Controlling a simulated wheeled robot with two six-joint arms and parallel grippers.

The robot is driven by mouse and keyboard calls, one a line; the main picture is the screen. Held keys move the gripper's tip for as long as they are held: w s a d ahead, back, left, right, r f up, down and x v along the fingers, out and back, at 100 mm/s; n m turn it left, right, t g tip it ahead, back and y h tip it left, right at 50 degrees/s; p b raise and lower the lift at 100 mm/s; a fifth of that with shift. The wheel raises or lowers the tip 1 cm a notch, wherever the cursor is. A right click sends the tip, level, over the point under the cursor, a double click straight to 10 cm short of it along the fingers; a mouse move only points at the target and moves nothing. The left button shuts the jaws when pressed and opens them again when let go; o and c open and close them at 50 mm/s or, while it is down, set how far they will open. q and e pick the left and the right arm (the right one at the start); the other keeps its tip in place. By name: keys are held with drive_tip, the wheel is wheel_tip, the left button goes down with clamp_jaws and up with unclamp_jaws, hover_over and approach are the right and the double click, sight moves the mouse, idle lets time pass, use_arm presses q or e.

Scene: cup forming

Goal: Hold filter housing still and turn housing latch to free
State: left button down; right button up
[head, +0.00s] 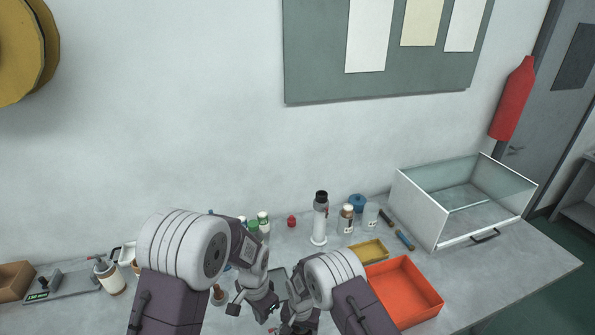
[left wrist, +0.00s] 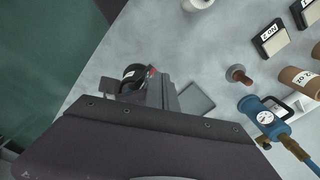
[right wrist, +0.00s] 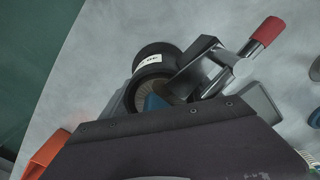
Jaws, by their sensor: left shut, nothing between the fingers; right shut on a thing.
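The filter housing, a short dark cylinder with a white label (right wrist: 148,62), shows in the right wrist view beside a metal bracket. A metal lever with a red grip, apparently the housing latch (right wrist: 266,31), sticks out to the upper right there. A dark round part with a red spot shows in the left wrist view (left wrist: 133,76), partly hidden by gripper parts. My right gripper (right wrist: 160,85) is shut on the housing. My left gripper (head: 264,309) is shut and empty, close to the right one. Its exact contact with the latch cannot be told; the head view hides the housing behind my arms.
An orange-red bin (head: 405,290) and a yellow tray (head: 368,250) stand right of my arms. A clear-walled box (head: 465,200) stands farther right. Bottles (head: 346,218) line the back. In the left wrist view, a blue gauge tool (left wrist: 265,118) lies at right.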

use_arm(q)
wheel_tip(320, 180, down, 7)
idle(0.4)
drive_tip(key=shift+w+d+r, duration=0.1)
drive_tip(key=shift+w+d, duration=0.1)
drive_tip(key=shift+d, duration=0.2)
idle(0.7)
drive_tip(key=shift+s+d, duration=0.1)
drive_tip(key=shift+s, duration=0.05)
drive_tip(key=shift+s+d, duration=0.45)
drive_tip(key=shift+s, duration=0.15)
drive_tip(key=shift+s+d, duration=0.4)
drive_tip(key=shift+s, duration=0.2)
drive_tip(key=shift+d, duration=0.15)
drive_tip(key=shift+w, duration=0.1)
